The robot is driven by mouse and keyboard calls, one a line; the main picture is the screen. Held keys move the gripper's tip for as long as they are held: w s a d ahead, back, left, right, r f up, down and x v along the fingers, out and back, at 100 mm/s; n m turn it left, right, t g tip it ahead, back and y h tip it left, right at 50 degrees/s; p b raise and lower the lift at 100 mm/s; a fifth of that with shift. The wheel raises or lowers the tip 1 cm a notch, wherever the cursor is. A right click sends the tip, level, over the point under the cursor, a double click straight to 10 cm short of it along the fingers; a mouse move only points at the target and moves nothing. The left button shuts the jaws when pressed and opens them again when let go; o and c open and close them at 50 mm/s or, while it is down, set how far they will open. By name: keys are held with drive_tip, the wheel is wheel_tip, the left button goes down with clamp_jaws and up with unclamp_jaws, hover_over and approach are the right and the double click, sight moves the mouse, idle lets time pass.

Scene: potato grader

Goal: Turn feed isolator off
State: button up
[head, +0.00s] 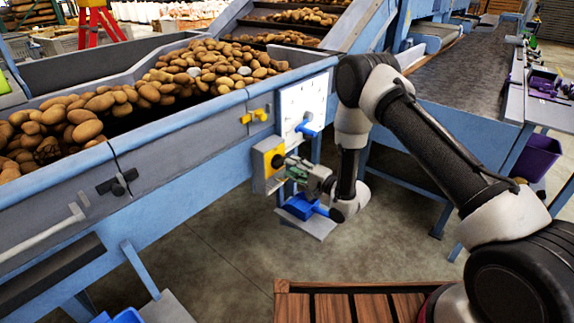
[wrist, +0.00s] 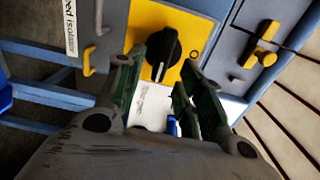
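The feed isolator is a yellow plate (head: 270,152) with a black rotary knob, on a grey box on the side of the potato hopper. In the wrist view the black knob (wrist: 161,55) stands nearly upright, tilted slightly, on the yellow plate (wrist: 186,27). An "O" mark is right of the knob. A partly cut-off label (wrist: 71,25) reads "...ed isolator". My gripper (head: 288,168) is right in front of the plate in the head view. In the wrist view my gripper (wrist: 162,68) is open, its fingers on either side of the knob; contact cannot be told.
A yellow handle (head: 255,116) is on the hopper above; it also shows in the wrist view (wrist: 263,45). A white panel with a blue handle (head: 306,129) is beside it. A blue part (head: 300,207) is below my gripper. Potatoes (head: 150,88) fill the hopper.

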drive_tip(key=v, duration=0.8)
